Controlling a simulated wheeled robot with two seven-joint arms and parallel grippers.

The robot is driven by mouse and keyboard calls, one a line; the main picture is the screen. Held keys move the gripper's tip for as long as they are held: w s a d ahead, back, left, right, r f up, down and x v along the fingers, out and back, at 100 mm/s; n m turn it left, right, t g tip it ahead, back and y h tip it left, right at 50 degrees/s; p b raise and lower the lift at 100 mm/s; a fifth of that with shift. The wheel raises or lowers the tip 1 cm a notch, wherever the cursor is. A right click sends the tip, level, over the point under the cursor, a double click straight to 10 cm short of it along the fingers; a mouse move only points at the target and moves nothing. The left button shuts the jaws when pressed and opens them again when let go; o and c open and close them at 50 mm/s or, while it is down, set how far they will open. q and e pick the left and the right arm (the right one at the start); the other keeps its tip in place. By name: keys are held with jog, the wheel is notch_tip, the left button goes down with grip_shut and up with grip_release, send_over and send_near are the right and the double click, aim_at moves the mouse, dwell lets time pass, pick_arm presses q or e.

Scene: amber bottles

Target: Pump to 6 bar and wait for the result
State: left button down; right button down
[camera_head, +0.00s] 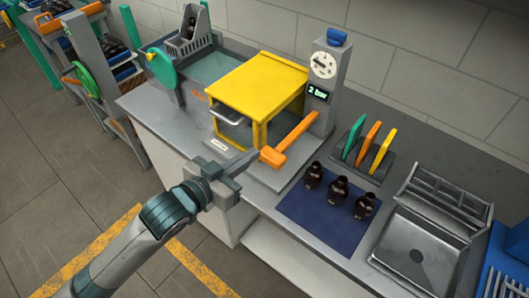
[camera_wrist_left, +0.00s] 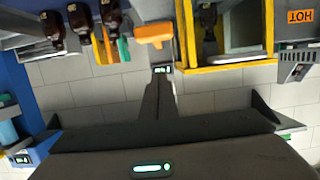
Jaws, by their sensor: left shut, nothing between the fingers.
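The pressure tower (camera_head: 322,88) stands at the back of the bench with a round dial (camera_head: 322,65) and a green display (camera_head: 318,92) that seems to read 2 bar. An orange pump lever (camera_head: 292,136) slopes from the tower toward the front, its thick grip at the low end. The grip also shows in the left wrist view (camera_wrist_left: 154,34). A yellow test box (camera_head: 260,90) with a clear front and a handle stands left of the lever. My left gripper (camera_head: 256,154) is shut and empty, its tip just by the grip; contact cannot be told. My right gripper is not in view.
Several dark bottles, among them one (camera_head: 338,190), stand on a blue mat (camera_head: 325,222) right of the lever. Green, orange and yellow plates (camera_head: 368,145) stand in a rack behind. A grey sink (camera_head: 415,250) is at right, a water bath (camera_head: 215,70) at left.

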pick_arm(q)
jog(key=w+d+f+p, duration=0.3)
jog(key=w+f+p, duration=0.1)
jog(key=w+f, duration=0.1)
jog(key=shift+d+f, duration=0.3)
jog(key=shift+d, duration=0.05)
jog(key=shift+w, duration=0.1)
